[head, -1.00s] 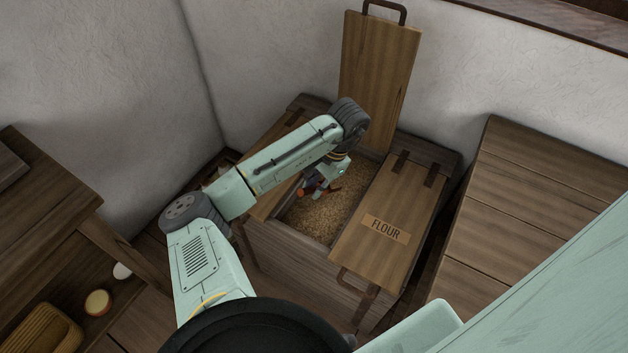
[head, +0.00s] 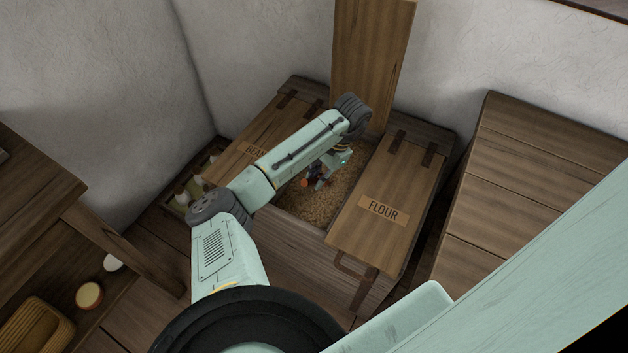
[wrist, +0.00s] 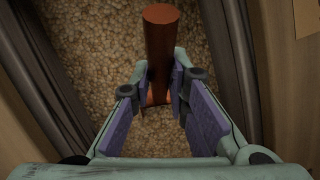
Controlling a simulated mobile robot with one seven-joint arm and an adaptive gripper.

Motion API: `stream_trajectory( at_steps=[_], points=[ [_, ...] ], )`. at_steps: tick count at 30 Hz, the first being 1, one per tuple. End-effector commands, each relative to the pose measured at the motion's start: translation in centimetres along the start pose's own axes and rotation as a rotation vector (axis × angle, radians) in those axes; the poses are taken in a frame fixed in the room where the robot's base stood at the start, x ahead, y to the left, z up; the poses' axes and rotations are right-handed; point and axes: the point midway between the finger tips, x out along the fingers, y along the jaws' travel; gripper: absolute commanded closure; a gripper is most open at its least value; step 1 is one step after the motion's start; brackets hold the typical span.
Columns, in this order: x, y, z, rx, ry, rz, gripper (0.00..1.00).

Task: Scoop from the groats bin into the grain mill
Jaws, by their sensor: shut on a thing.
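The groats bin is the open middle compartment, filled with pale brown grain (head: 304,208); the grain also fills much of the wrist view (wrist: 95,55). My gripper (head: 318,181) is down inside this compartment. In the wrist view my gripper (wrist: 161,88) is shut on the upright reddish-brown handle of the scoop (wrist: 161,45), one finger on each side. In the head view only a small orange-red bit of the scoop (head: 305,183) shows. Its bowl is mostly hidden, so I cannot tell how deep it sits or what it holds. The grain mill is not in view.
The bin's lid (head: 370,60) stands raised against the wall. The closed flour lid (head: 375,232) lies close on the right, the closed beans lid (head: 240,142) on the left. A wooden top (head: 510,190) stands right, a table (head: 60,190) left.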

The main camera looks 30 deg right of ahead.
Motion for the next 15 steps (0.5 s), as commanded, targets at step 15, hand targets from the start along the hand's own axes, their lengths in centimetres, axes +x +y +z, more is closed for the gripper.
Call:
stream_trajectory(
  at_steps=[15],
  points=[
    [1.28,0.11,-0.55,-0.028,0.145,-0.011,1.00]
  ],
)
